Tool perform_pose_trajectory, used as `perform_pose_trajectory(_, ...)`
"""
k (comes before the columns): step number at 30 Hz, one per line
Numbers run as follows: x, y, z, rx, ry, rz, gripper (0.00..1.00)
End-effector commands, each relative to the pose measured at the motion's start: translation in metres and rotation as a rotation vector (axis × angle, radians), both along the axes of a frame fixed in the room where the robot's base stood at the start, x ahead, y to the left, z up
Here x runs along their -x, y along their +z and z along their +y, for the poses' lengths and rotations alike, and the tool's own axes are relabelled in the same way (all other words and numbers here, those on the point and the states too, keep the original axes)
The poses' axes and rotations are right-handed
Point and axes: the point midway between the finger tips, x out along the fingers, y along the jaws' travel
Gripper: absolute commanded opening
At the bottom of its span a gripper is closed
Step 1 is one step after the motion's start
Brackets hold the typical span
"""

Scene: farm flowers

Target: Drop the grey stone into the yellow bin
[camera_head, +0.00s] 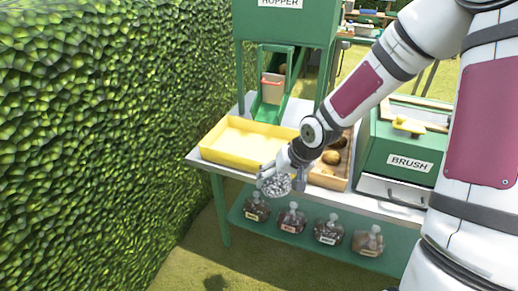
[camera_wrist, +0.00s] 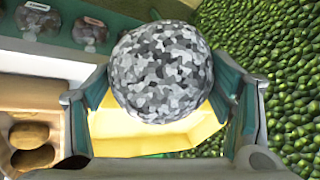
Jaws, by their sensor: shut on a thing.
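The grey stone (camera_wrist: 163,72) is round and speckled, and it fills the middle of the wrist view. My gripper (camera_head: 276,184) is shut on it, with one finger on each side. In the head view the stone (camera_head: 275,186) is in front of the table's front edge, near the bin's front right corner. The yellow bin (camera_head: 240,146) is a shallow tray on the left part of the table. It looks empty where I see inside. In the wrist view the bin (camera_wrist: 110,148) shows behind the stone, partly hidden by it.
A wooden box (camera_head: 326,182) with brown potatoes stands right of the bin, partly behind my arm. A green brush machine (camera_head: 402,150) is farther right. A green hopper (camera_head: 286,30) rises behind. Several jars (camera_head: 291,218) stand on the lower shelf. A hedge (camera_head: 100,130) fills the left.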

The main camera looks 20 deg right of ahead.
Motion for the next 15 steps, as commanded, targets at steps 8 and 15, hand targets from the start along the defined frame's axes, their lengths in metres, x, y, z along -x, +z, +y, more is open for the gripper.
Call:
perform_pose_trajectory(8, -0.047, 0.014, 0.002, 0.003, -0.254, -0.008, 0.14)
perform_pose_trajectory(15, -0.083, 0.023, 0.001, 0.001, -0.474, -0.006, 0.14)
